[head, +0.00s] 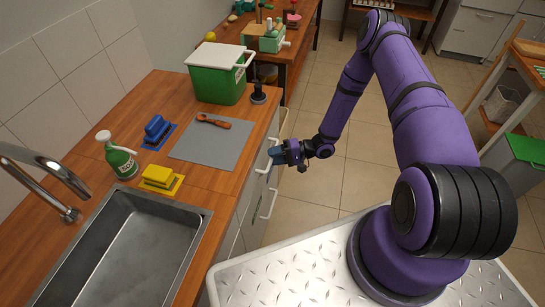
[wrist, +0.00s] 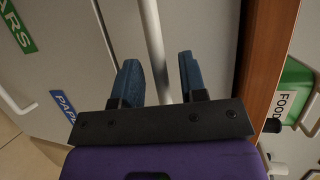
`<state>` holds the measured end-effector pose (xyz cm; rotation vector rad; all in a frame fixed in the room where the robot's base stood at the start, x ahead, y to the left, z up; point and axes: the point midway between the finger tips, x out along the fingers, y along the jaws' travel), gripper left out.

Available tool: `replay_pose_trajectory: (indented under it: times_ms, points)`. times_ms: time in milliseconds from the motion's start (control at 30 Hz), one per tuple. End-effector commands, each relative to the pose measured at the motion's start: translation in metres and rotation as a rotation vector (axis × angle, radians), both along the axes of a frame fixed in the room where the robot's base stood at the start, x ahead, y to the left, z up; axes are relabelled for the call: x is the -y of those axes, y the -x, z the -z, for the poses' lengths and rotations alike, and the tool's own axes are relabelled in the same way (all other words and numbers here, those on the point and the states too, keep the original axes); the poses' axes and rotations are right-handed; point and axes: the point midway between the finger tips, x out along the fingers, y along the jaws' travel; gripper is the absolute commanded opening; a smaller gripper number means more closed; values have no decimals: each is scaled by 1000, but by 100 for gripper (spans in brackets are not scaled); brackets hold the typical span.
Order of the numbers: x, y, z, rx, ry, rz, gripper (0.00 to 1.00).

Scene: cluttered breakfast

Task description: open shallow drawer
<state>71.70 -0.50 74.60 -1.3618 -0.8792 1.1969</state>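The shallow drawer's pale front (wrist: 205,25) lies just under the wooden counter edge in the wrist view and looks shut. Its light bar handle (wrist: 152,40) runs between the two blue fingers of my gripper (wrist: 160,78), with a visible gap on each side. My gripper is open around the handle and holds nothing. In the head view my gripper (head: 275,153) is at the counter's front, at the upper drawer handle. There, the arm and gripper partly hide the drawer front.
Another handle (head: 269,204) is lower on the cabinet front. The counter (head: 215,150) above holds a grey mat (head: 205,152), a green bin (head: 215,85), sponges and a spray bottle (head: 118,157). The floor (head: 325,185) before the cabinet is clear.

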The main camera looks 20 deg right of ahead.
Motion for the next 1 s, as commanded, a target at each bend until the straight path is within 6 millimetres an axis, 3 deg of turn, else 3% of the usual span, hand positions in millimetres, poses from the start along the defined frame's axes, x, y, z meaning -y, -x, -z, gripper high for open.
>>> replay_pose_trajectory:
  times_ms: [433, 600, 1000]
  points:
    - [-10, -2, 2, 1, 0, 0, 39]
    - [-9, -2, 2, 1, 0, 0, 0]
    - [0, 4, 2, 0, 1, 2, 0]
